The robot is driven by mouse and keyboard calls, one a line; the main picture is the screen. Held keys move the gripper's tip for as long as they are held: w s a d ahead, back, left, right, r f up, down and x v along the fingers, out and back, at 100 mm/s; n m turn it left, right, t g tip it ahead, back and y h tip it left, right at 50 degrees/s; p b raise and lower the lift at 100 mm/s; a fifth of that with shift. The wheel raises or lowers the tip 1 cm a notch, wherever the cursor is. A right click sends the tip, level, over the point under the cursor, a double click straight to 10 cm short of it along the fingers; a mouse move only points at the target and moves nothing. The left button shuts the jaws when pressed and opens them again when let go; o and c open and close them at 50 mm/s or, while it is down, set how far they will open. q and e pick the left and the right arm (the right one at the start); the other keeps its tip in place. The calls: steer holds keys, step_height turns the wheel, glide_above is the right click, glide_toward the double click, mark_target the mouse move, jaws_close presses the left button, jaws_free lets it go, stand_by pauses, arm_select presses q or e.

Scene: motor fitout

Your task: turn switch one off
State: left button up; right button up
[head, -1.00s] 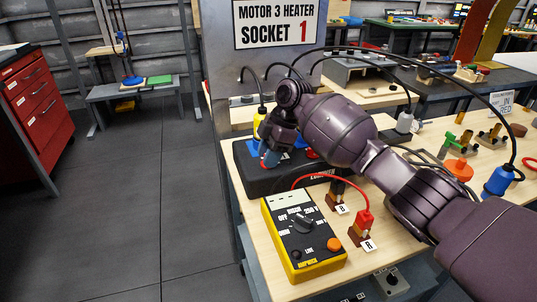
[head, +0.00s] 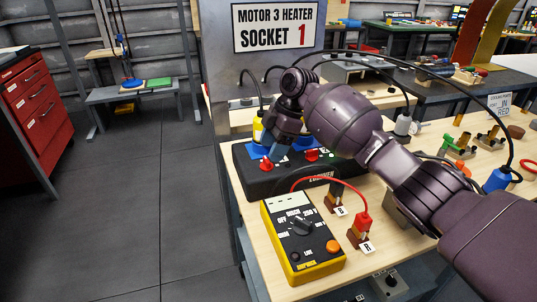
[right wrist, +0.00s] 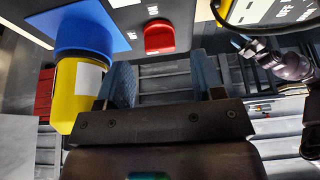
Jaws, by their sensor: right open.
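A black switch box (head: 250,184) lies along the back of the wooden bench. A red switch (head: 266,164) shows at its left end, and a red switch (right wrist: 160,37) shows beside small lettering in the right wrist view. Another red switch (head: 312,155) sits further right on the box. A yellow plug (head: 258,132) stands behind the left switch; a yellow and blue plug (right wrist: 80,95) is close by in the right wrist view. My right gripper (head: 276,152) is just right of the left switch. Its two blue-grey fingers (right wrist: 163,82) are apart and empty.
A yellow multimeter (head: 302,245) lies in front of the box, with a red lead to a red plug (head: 361,222). A grey panel with a "SOCKET 1" sign (head: 276,25) rises behind. Blue plug (head: 497,181) is at right. The floor at left is clear.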

steer(key=s+v, duration=0.1)
steer(key=v, duration=0.6)
steer(key=shift+w+r, duration=0.2)
steer(key=shift+w, duration=0.35)
steer(key=shift+d, duration=0.1)
